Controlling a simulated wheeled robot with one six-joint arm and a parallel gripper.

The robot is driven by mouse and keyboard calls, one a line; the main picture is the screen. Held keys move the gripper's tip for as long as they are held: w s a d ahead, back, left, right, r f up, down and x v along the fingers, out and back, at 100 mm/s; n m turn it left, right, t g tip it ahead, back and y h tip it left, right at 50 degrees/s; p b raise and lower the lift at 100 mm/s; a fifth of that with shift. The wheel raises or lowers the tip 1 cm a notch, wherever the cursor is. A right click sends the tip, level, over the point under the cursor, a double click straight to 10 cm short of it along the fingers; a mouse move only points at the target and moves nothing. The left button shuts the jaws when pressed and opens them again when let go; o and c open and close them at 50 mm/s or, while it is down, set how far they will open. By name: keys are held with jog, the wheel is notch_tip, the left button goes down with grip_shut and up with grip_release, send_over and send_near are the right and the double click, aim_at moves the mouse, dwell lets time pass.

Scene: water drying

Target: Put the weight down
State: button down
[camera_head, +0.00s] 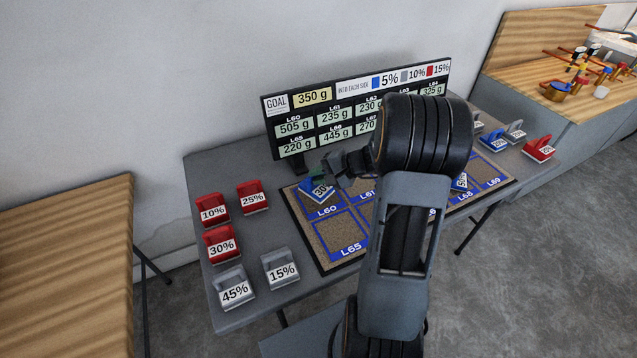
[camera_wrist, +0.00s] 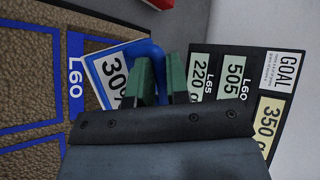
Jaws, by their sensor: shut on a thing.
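A blue weight (camera_head: 319,190) labelled 30% is at the L60 cell of the brown mat (camera_head: 352,222). It also shows in the wrist view (camera_wrist: 112,70), partly hidden by my gripper, tilted relative to the cell lines. My gripper (camera_head: 326,176) is shut on this weight's upper part; its green fingers (camera_wrist: 162,80) show in the wrist view. I cannot tell whether the weight touches the mat. My arm hides much of the mat's middle.
A black board (camera_head: 360,105) with gram readings and a 350 g goal stands behind the mat. Red weights (camera_head: 222,245) and grey weights (camera_head: 281,269) stand on the table's left. Blue, grey and red weights (camera_head: 538,149) stand on the right. Cell L65 (camera_head: 340,237) looks empty.

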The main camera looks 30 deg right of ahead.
jog(key=w+f, duration=0.1)
jog(key=w+d+f, duration=0.1)
jog(key=f, duration=0.1)
jog(key=shift+w+d, duration=0.1)
jog(key=shift+d, duration=0.05)
jog(key=shift+w+f, duration=0.1)
jog(key=shift+f, duration=1.55)
jog(key=shift+f, duration=0.1)
jog(key=c, duration=1.1)
grip_release()
